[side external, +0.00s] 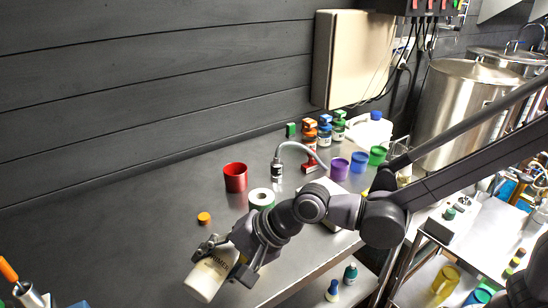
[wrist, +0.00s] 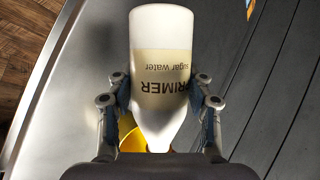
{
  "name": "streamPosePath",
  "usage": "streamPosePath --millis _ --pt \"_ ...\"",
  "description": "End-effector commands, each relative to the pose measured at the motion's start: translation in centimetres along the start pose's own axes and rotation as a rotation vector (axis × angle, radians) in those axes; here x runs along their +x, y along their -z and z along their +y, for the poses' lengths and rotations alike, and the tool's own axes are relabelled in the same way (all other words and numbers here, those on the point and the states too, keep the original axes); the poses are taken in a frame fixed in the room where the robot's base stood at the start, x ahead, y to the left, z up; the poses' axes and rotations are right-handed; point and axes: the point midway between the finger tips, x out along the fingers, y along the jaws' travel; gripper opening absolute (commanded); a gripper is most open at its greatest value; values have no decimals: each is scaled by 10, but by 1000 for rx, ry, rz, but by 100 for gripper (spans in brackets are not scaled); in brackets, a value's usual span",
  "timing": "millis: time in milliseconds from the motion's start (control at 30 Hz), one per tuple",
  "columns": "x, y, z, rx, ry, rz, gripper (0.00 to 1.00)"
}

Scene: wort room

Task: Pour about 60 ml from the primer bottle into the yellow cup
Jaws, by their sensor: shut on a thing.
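A yellow cup (wrist: 129,136) shows partly behind the bottle's neck end. The bottle and my gripper hide the rest of it. I cannot see the mouth or any stream.
An orange cap (side external: 204,218) lies on the grey table. A red cup (side external: 236,177) and a white-topped roll (side external: 262,198) stand beyond. Purple (side external: 339,169), blue (side external: 359,161) and green (side external: 378,155) cups stand further right.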

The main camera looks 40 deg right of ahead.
Motion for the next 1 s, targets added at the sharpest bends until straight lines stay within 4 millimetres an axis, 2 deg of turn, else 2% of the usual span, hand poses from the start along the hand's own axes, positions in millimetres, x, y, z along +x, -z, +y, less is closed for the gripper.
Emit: streamPosePath --millis 1000 --pt "-11 0 -11 105 43 -110 12"
